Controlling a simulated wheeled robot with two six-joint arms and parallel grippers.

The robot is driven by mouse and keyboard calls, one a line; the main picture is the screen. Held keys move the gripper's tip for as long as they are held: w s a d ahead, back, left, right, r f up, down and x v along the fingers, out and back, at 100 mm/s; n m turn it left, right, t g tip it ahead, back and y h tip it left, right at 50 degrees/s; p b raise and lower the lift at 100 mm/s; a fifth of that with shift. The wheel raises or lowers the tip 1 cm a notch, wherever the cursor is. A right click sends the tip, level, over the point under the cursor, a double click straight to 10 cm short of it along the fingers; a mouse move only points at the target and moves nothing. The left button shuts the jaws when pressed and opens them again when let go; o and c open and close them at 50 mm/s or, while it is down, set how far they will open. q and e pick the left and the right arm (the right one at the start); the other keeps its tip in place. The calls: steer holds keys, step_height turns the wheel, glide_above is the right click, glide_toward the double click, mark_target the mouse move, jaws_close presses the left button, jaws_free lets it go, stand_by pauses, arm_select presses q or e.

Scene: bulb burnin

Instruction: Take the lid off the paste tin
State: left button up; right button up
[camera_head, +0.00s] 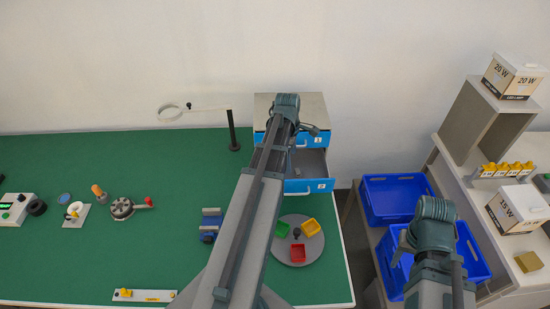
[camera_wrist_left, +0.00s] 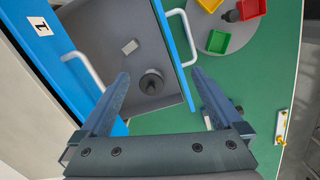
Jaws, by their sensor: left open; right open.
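A small round dark grey tin with a knob-like top, seemingly the paste tin (camera_wrist_left: 152,83), stands in the open lower drawer (camera_wrist_left: 158,34). Where its lid meets its body is too small to tell. My left gripper (camera_wrist_left: 160,80) is open above the drawer; the tin shows between its fingers, apart from them and lower down. In the head view the left gripper (camera_head: 311,131) is mostly hidden by its arm, and the tin is not made out. My right gripper (camera_head: 406,246) is partly hidden behind its arm over the blue crates, open and holding nothing visible.
The upper drawer (camera_wrist_left: 52,50), marked 1, is shut. A round grey plate (camera_head: 296,257) with green, yellow and red trays stands in front. Blue crates (camera_head: 395,187) are at the right.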

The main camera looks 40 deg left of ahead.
arm_select(q)
steer(key=s+a+r+n+p, duration=0.1)
steer(key=a+r+n, duration=0.1)
steer(key=a+n, duration=0.15)
steer(key=a+r+n+p, duration=0.1)
steer(key=a+r+n, duration=0.1)
steer(key=a, duration=0.3)
steer(key=f+b, duration=0.5)
steer(key=f, duration=0.1)
steer(key=f+b, duration=0.3)
steer(key=shift+w+d+b, duration=0.25)
steer(key=shift+d+b, duration=0.05)
arm_select(e)
step_height(320, 180, down, 5)
arm_select(q)
steer(key=f+b, duration=0.3)
steer(key=d+f+b, duration=0.1)
steer(key=f+b, duration=0.1)
steer(key=shift+w+f, duration=0.1)
steer(key=shift+w, duration=0.05)
arm_select(e)
step_height(320, 180, down, 5)
steer(key=shift+f, duration=0.1)
